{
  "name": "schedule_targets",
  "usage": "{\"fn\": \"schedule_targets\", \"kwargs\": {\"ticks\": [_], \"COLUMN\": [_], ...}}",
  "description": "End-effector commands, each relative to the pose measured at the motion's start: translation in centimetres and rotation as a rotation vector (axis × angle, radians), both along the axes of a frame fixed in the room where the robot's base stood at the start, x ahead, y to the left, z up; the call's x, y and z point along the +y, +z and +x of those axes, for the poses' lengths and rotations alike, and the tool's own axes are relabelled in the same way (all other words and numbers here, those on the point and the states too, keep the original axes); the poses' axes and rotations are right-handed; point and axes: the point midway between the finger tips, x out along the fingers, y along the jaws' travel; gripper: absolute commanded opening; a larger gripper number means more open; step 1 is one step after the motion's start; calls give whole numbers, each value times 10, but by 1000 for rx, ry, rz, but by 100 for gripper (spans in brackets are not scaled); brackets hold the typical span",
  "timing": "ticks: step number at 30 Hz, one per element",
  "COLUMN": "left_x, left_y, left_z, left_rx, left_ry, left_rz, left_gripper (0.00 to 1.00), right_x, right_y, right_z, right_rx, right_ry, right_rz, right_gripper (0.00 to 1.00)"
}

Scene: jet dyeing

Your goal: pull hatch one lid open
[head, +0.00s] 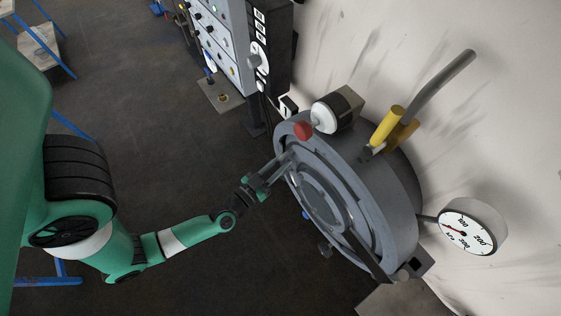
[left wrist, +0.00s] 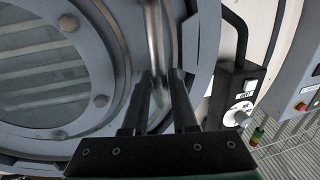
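The round grey hatch lid (head: 322,200) with a bolted glass window faces left on the front of the grey vessel (head: 385,190). The lid also fills the left of the left wrist view (left wrist: 105,60). A metal bar handle (left wrist: 155,40) runs along the lid near its rim. My left gripper (head: 281,165) is at the upper left of the lid. In the left wrist view its two dark fingers (left wrist: 162,80) stand on either side of the bar; whether they press on it I cannot tell. Whether the lid stands slightly ajar is unclear. My right gripper is not in view.
A red knob (head: 303,130) and a yellow-handled lever (head: 388,125) sit on the vessel. A pressure gauge (head: 467,233) is at the right by the white wall. A control cabinet (head: 225,45) stands beyond.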

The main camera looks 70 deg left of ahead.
Motion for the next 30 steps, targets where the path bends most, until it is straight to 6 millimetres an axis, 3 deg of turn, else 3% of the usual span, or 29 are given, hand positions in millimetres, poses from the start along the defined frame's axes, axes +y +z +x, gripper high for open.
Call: {"fn": "schedule_targets", "kwargs": {"ticks": [1, 4, 30], "left_x": [0, 0, 0], "left_y": [0, 0, 0], "left_z": [0, 0, 0], "left_rx": [0, 0, 1], "left_ry": [0, 0, 0], "left_rz": [0, 0, -1], "left_gripper": [15, 0, 0], "right_x": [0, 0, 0], "right_y": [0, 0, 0], "right_z": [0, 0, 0], "right_rx": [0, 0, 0], "right_ry": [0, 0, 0], "right_rz": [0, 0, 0], "right_gripper": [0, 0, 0]}}
